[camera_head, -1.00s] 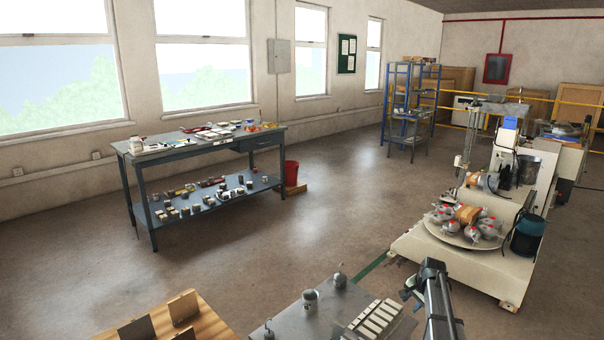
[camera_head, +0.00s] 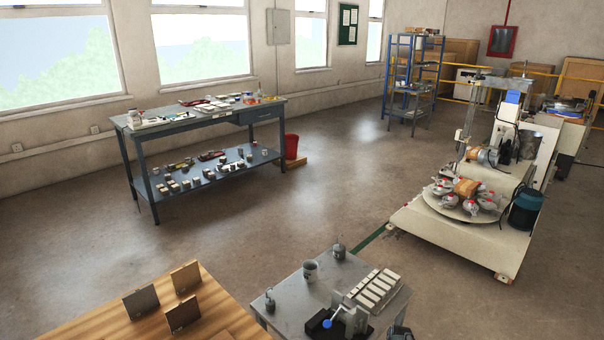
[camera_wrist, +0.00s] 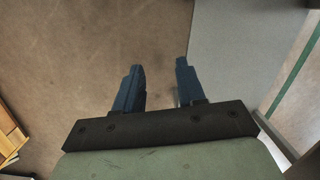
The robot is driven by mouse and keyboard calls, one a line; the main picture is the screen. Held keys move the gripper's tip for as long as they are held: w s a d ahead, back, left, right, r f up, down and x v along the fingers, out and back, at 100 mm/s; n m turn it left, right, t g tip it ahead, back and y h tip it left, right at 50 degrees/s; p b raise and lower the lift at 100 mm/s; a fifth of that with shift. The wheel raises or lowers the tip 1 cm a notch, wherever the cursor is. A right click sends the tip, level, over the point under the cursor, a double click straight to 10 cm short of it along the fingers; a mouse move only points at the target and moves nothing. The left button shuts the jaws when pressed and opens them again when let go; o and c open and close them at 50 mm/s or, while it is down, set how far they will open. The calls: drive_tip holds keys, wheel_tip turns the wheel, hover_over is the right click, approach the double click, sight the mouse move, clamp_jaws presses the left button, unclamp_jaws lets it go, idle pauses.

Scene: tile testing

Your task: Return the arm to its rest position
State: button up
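My gripper (camera_wrist: 158,85) shows in the wrist view with two blue fingers apart and nothing between them. Brown floor lies beyond the fingers, and the edge of a grey surface (camera_wrist: 235,50) is to their right. The fingertips are not visible in the head view.
The small grey table bears a rack of pale tiles (camera_head: 376,289), a grey cup (camera_head: 311,271) and a dark device with a blue knob (camera_head: 327,323). A wooden table (camera_head: 225,318) with upright tiles stands left. A machine with a round tray (camera_head: 462,211) stands right. Mid-floor is clear.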

drive_tip(key=s+a+f+n+g, duration=0.2)
drive_tip(key=s+a, duration=0.1)
drive_tip(key=s, duration=0.8)
drive_tip(key=s+a+f+n+g, duration=0.1)
drive_tip(key=s+a+f+n, duration=0.1)
drive_tip(key=s, duration=0.8)
drive_tip(key=s+a+f+n+g+h, duration=0.1)
drive_tip(key=s+a, duration=0.4)
drive_tip(key=s, duration=0.6)
drive_tip(key=shift+s+f+n+g, duration=0.3)
drive_tip(key=shift+f+n+g, duration=0.2)
drive_tip(key=shift+f+g, duration=0.35)
